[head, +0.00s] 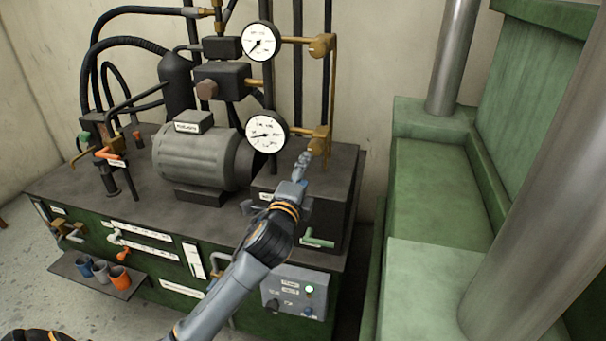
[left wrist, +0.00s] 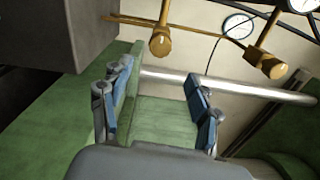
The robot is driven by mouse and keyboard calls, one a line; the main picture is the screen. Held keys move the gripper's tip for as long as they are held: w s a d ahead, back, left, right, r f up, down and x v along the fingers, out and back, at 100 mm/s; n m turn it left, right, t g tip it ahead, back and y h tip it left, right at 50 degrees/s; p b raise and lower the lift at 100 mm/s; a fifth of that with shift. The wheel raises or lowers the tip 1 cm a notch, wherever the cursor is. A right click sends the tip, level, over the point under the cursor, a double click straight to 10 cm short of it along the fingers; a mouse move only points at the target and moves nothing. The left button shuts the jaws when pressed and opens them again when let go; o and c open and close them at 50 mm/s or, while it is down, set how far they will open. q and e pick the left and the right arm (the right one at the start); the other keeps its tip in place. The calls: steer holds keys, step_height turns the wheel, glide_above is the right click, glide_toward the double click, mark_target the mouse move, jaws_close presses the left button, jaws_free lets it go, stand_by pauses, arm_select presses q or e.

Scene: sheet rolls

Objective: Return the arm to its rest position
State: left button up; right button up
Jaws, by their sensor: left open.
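My left gripper (head: 302,165) reaches in from the lower left in the head view. Its tip appears just below the lower brass fitting (head: 318,145), in front of the dark block on the green bench. I cannot tell from the head view whether they touch. In the left wrist view the gripper (left wrist: 160,95) is open, its two blue-padded fingers spread apart with nothing held between them. Brass fittings (left wrist: 160,42) show beyond the fingers, apart from them. My right gripper is not in view.
The hydraulic bench has a grey motor (head: 195,155), two gauges (head: 261,41) and hoses. A control box (head: 296,293) and a green handle (head: 317,241) are on its front. Cups (head: 120,276) sit on a low shelf. The green press (head: 440,190) and its metal columns stand right.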

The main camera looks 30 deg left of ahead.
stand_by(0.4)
arm_select(q)
steer(key=s+d+f+n+g+h, duration=0.1)
steer(key=s+f+n+g, duration=0.15)
steer(key=f, duration=1.35)
steer(key=s+f+n+g+h, duration=0.1)
steer(key=f+n+g, duration=0.15)
steer(key=f, duration=1.35)
steer(key=s+d+f+n+g+h+b, duration=0.1)
steer(key=s+f+g, duration=0.2)
steer(key=s+f, duration=0.55)
steer(key=s+d+f+n+g, duration=0.2)
steer(key=s+f, duration=0.4)
steer(key=f, duration=0.6)
steer(key=s+d+f+n+g, duration=0.1)
steer(key=s+f, duration=0.4)
steer(key=s, duration=0.6)
steer(key=s+d+f+n+g+h, duration=0.1)
steer(key=s+f, duration=0.5)
steer(key=s, duration=0.6)
steer(key=s+d+f+n+g, duration=0.3)
steer(key=s+f, duration=0.3)
steer(key=s, duration=0.5)
steer(key=shift+s+n+g+h, duration=0.3)
steer(key=shift+s+n+g, duration=0.15)
steer(key=shift+g, duration=0.25)
steer(key=shift+w+f, duration=0.1)
